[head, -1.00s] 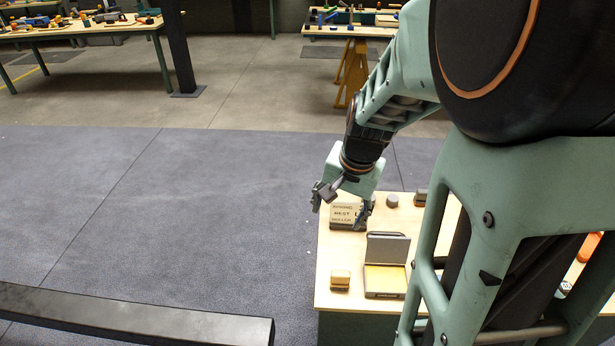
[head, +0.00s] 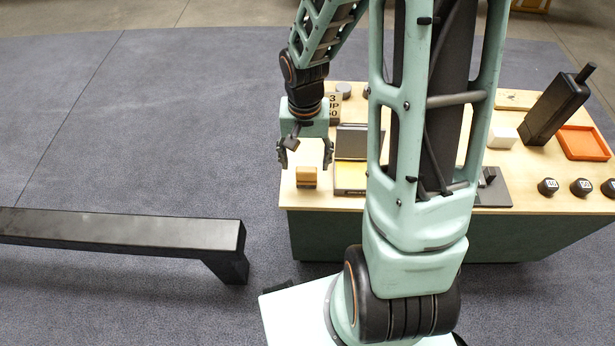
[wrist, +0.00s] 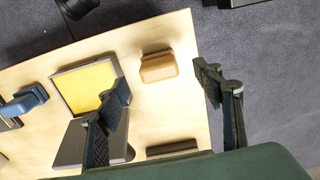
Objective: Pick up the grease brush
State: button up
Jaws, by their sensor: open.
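A small tan block with a darker top edge, which looks like the grease brush (head: 306,177), sits near the front left corner of the wooden table (head: 306,196). In the wrist view the brush (wrist: 158,67) lies between and beyond my fingertips, near the table's edge. My gripper (head: 305,157) is open and empty, pointing down above the brush, one finger to each side. It also shows in the wrist view (wrist: 163,83). I see no contact with the brush.
An open box with a yellow pad (head: 350,177) and a raised grey lid (head: 352,141) stands close right of the brush. A lettered block (head: 333,108) is behind. An orange tray (head: 583,143) is far right. A black bench (head: 120,230) stands left, with free floor between.

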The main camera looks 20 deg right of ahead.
aim_at(306, 170)
notch_tip(306, 170, down, 7)
jog(key=shift+w+d+r+b, duration=0.1)
jog(key=shift+d+b, duration=0.05)
jog(key=shift+b, duration=0.7)
jog(key=c, duration=1.3)
